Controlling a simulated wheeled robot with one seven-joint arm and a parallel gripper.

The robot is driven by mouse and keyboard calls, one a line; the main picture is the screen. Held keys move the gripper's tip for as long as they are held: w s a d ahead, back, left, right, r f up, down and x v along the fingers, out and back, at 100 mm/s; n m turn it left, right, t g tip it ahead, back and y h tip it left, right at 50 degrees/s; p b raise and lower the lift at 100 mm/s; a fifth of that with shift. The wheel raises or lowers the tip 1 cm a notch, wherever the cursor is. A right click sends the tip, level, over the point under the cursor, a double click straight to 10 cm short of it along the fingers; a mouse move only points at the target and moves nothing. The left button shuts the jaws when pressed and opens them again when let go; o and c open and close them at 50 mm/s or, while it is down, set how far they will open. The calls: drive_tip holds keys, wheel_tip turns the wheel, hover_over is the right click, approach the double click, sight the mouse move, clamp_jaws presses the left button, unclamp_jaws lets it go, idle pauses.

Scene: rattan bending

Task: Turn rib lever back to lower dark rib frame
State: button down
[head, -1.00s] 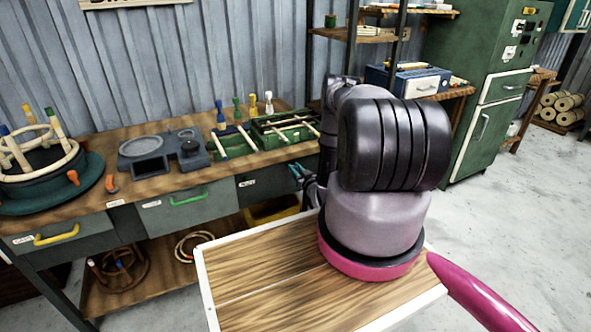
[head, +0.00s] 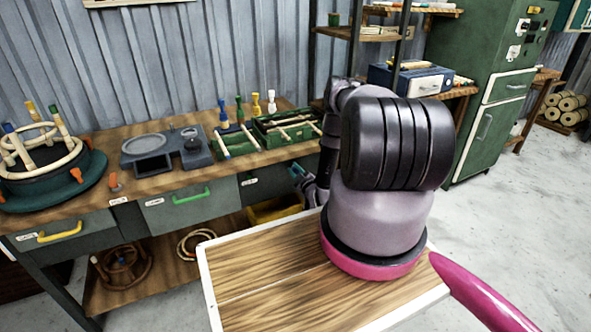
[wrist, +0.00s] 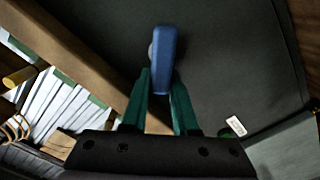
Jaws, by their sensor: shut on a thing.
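In the wrist view, a blue lever-like handle (wrist: 166,62) stands between the green fingertips of my gripper (wrist: 161,84). My gripper is shut on it. I cannot tell for certain that it is the rib lever. A broad dark panel (wrist: 225,60) lies behind it. In the head view my gripper (head: 298,171) shows only in part, at the bench's right front side, and my arm hides the handle. I cannot pick out the dark rib frame for certain.
The wooden bench (head: 150,178) carries a round dark-green stand (head: 40,195) with a rattan frame, a grey fixture (head: 160,145) and green trays (head: 285,128) with sticks. A green cabinet (head: 488,90) stands at the right. Bare floor (head: 510,220) lies to the right.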

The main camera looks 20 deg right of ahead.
drive_tip(key=n, duration=0.3)
drive_tip(key=f+n, duration=0.1)
drive_tip(key=shift+a+n, duration=0.3)
drive_tip(key=shift+a, duration=0.05)
drive_tip(key=shift+a+f+n, duration=0.1)
drive_tip(key=shift+f+n, duration=0.2)
drive_tip(key=shift+n, duration=0.95)
drive_tip(key=shift+f+n, duration=0.3)
drive_tip(key=shift+n, duration=0.95)
drive_tip(key=shift+s, duration=0.1)
drive_tip(key=c, duration=0.7)
unclamp_jaws()
drive_tip(key=s, duration=1)
drive_tip(key=shift+s, duration=0.35)
